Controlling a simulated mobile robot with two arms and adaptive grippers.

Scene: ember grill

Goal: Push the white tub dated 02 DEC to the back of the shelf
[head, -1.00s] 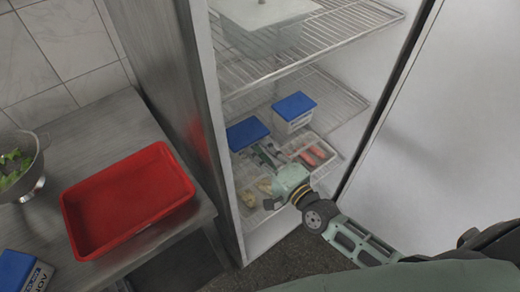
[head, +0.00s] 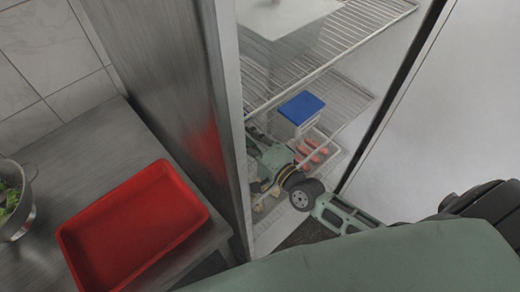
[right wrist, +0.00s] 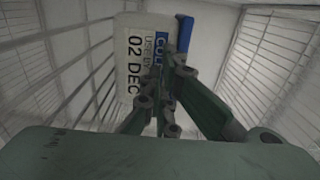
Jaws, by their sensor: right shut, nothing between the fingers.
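The white tub dated 02 DEC (right wrist: 133,62) fills the upper middle of the right wrist view, its label sideways and its blue lid (right wrist: 184,34) to the right. My right gripper (right wrist: 172,68) is shut and empty, fingertips in front of the tub's label side. I cannot tell whether they touch it. In the head view my right gripper (head: 262,150) reaches into the fridge beside the cabinet wall, and this tub is hidden there. A second blue-lidded tub (head: 300,112) stands to the right of the gripper, its date unreadable. My left gripper is not in view.
A wire shelf (head: 345,98) spans above the arm, and a large lidded container (head: 285,35) stands higher up. A tray with red food (head: 312,152) lies beside the gripper. The steel cabinet wall (head: 190,110) is close on the left. A red tray (head: 130,225) rests on the counter.

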